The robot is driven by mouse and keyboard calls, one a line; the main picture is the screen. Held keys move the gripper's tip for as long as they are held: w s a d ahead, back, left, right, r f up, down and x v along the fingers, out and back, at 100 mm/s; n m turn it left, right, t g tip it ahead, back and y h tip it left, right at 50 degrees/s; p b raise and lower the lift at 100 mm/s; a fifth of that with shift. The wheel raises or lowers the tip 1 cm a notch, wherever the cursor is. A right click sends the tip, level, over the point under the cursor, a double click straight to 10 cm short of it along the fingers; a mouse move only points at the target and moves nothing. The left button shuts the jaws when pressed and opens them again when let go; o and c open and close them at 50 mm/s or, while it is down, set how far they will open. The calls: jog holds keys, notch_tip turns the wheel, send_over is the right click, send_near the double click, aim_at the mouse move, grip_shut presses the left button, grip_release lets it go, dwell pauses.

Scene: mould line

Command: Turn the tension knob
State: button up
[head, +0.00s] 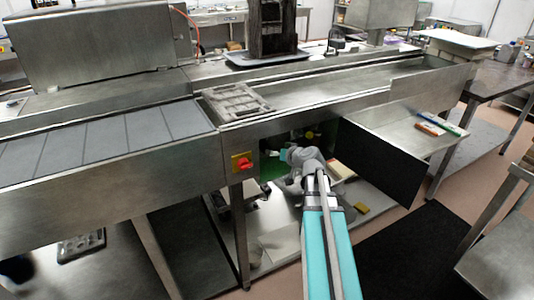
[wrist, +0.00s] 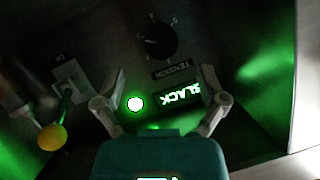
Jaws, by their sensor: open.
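The tension knob (wrist: 158,42) is a round black dial with marks around it, on a dark panel at the top of the wrist view. A TENSION label (wrist: 173,70) sits below it in the picture, and a lit green display (wrist: 178,97) reads SLACK, upside down. My gripper (wrist: 163,72) is open and empty, its fingers spread to either side of the label and display. The knob lies beyond the fingertips, apart from them. In the head view my arm reaches into the opening under the line; the knob cannot be made out there.
A round green light (wrist: 135,104) glows beside the display. A lever with a yellow ball (wrist: 52,137) stands out at the left, near the left finger. In the head view a dark open door (head: 378,165) is right of my arm, and a red-and-yellow switch (head: 242,162) is left.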

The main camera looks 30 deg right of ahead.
aim_at(264, 147)
jog(key=shift+b+x, duration=1)
jog(key=shift+x, duration=2.4)
jog(key=c, duration=1)
jog(key=shift+d, duration=0.2)
jog(key=shift+c, duration=0.8)
jog(key=shift+a, duration=0.15)
